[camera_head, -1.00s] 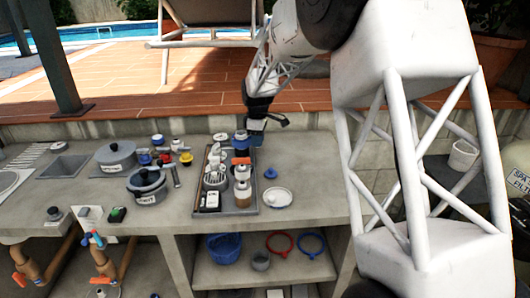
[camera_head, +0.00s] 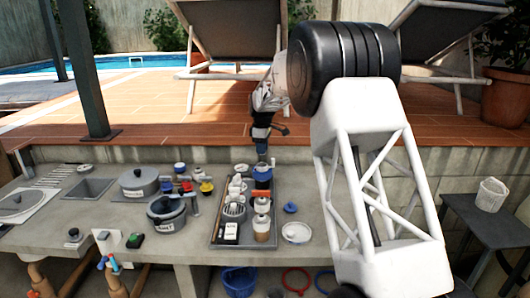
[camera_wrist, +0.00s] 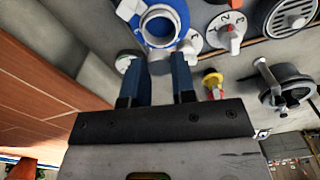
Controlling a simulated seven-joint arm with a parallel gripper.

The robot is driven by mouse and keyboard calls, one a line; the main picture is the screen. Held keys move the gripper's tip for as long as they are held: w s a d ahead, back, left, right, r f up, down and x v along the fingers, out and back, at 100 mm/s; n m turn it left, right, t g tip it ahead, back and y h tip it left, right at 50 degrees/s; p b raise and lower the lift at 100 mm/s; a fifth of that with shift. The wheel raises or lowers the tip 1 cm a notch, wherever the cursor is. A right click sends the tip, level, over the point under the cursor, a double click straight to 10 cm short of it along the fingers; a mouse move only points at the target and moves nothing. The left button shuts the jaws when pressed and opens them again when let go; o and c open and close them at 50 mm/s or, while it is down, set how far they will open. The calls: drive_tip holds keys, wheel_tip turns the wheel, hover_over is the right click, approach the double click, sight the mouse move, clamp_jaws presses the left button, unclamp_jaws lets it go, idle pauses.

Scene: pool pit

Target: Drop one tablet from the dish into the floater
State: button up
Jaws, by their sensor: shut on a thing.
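The blue floater (camera_head: 262,174) stands at the far end of the grey tray (camera_head: 217,238). In the wrist view the floater (camera_wrist: 133,15) shows its round, white-rimmed opening just beyond my fingertips. My gripper (camera_head: 262,158) points down right above the floater.
A blue cap (camera_head: 290,208) lies near the dish. White numbered pieces and bottles (camera_head: 262,228) crowd the tray. Grey pots (camera_head: 167,214), a yellow-handled valve (camera_head: 206,187) and other fittings stand to the left. A low block wall (camera_head: 400,165) rises behind the counter.

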drive_tip(key=shift+f, duration=0.25)
idle(0.4)
drive_tip(key=shift+f, duration=1.6)
drive_tip(key=shift+f, duration=0.45)
idle(1.4)
drive_tip(key=o, duration=1)
drive_tip(key=shift+c, duration=0.2)
drive_tip(key=shift+r, duration=0.2)
drive_tip(key=shift+r, duration=3.3)
